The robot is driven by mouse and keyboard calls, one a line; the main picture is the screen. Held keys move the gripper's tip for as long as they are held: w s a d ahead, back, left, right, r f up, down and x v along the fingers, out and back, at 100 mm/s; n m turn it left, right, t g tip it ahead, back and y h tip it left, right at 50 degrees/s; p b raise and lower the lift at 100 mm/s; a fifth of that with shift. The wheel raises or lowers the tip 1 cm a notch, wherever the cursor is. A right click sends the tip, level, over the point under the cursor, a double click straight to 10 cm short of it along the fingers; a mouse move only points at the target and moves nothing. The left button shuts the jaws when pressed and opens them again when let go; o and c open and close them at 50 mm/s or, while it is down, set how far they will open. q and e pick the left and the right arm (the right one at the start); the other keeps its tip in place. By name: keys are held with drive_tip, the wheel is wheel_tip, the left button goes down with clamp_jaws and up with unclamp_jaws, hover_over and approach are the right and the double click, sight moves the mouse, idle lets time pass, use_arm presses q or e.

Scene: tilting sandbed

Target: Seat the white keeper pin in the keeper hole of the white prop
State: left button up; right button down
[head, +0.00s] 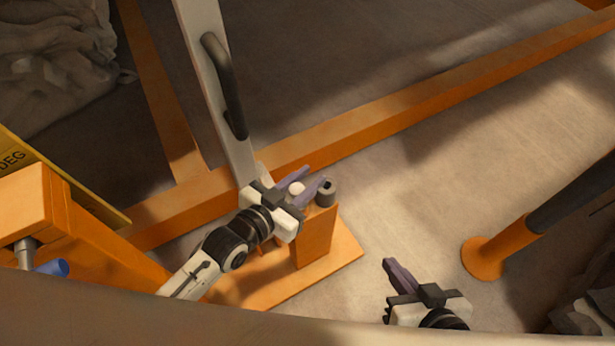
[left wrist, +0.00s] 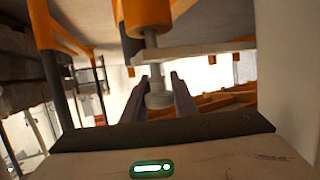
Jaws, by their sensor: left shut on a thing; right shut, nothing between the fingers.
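The white prop (head: 222,95) is a long pale bar with a black handle, running from the top of the head view down to the orange frame. My left gripper (head: 308,184) is beside its lower end, shut on the white keeper pin (head: 297,188), whose round pale end shows between the purple fingers. In the left wrist view the pin (left wrist: 158,100) sits between the fingertips (left wrist: 160,88). The keeper hole cannot be made out. My right gripper (head: 389,263) is shut and empty, low in the head view, away from the prop.
An orange block (head: 316,238) on an orange base plate stands by my left gripper, with a dark grey cylinder (head: 326,192) at its top. A long orange beam (head: 420,103) crosses behind. An orange-footed dark post (head: 485,258) stands at right. Floor between is clear.

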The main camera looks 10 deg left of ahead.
sight(292, 195)
use_arm(q)
drive_tip(key=shift+f+b, duration=0.3)
drive_tip(key=shift+f, duration=0.25)
use_arm(e)
drive_tip(key=shift+f, duration=0.85)
use_arm(q)
drive_tip(key=o, duration=1.1)
drive_tip(key=shift+o, duration=0.2)
use_arm(e)
drive_tip(key=shift+a, duration=0.1)
use_arm(q)
drive_tip(key=shift+f, duration=0.2)
drive_tip(key=p+v, duration=0.1)
drive_tip(key=v, duration=0.2)
drive_tip(key=p+v, duration=0.1)
drive_tip(key=v, duration=0.3)
drive_tip(key=r+p+v, duration=0.1)
drive_tip(key=p+v, duration=0.1)
drive_tip(key=v, duration=0.1)
drive_tip(key=shift+s+a, duration=0.1)
drive_tip(key=shift+s, duration=0.05)
use_arm(e)
drive_tip(key=r, duration=0.3)
drive_tip(key=shift+s+d+r, duration=0.1)
drive_tip(key=shift+d+r, duration=0.1)
drive_tip(key=shift+r, duration=0.1)
